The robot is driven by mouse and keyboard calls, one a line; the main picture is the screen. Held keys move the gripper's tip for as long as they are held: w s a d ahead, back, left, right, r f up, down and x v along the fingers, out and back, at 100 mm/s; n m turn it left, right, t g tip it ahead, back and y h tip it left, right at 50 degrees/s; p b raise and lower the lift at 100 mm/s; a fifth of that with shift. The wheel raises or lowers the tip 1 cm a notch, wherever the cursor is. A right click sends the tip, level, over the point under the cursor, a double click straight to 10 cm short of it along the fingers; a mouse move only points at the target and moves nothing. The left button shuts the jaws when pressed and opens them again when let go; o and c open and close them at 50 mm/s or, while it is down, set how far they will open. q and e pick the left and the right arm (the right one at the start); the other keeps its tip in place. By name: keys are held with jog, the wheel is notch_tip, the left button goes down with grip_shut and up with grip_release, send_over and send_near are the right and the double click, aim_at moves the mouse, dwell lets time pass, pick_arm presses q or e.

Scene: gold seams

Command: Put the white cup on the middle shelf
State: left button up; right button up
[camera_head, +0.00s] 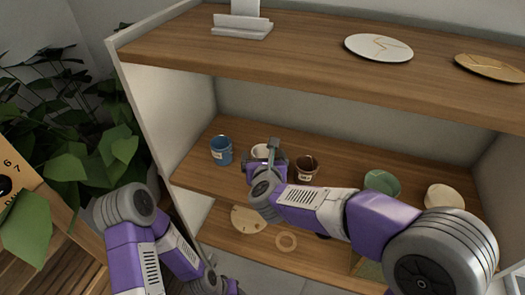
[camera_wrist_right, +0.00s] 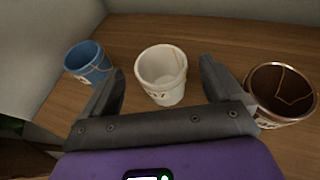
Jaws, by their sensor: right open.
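The white cup (camera_wrist_right: 162,78) stands upright on the middle shelf (camera_head: 335,172), with thin gold seams and dark marks on its side. In the head view the white cup (camera_head: 260,150) is partly hidden behind my right gripper (camera_head: 272,157). In the right wrist view my right gripper (camera_wrist_right: 162,72) is open, one finger to each side of the cup, with gaps visible at both sides. The cup appears between or just beyond the fingertips. My left arm shows at the lower left of the head view, but its gripper is not seen.
A blue cup (camera_head: 221,150) stands left of the white cup, and a brown cup (camera_head: 306,168) stands close on its right. A green bowl (camera_head: 382,184) and a cream one (camera_head: 443,197) are farther right. The upper shelf (camera_head: 310,58) overhangs. Plants (camera_head: 85,140) stand outside left.

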jog(key=v, duration=0.6)
jog(key=shift+s+r, duration=0.1)
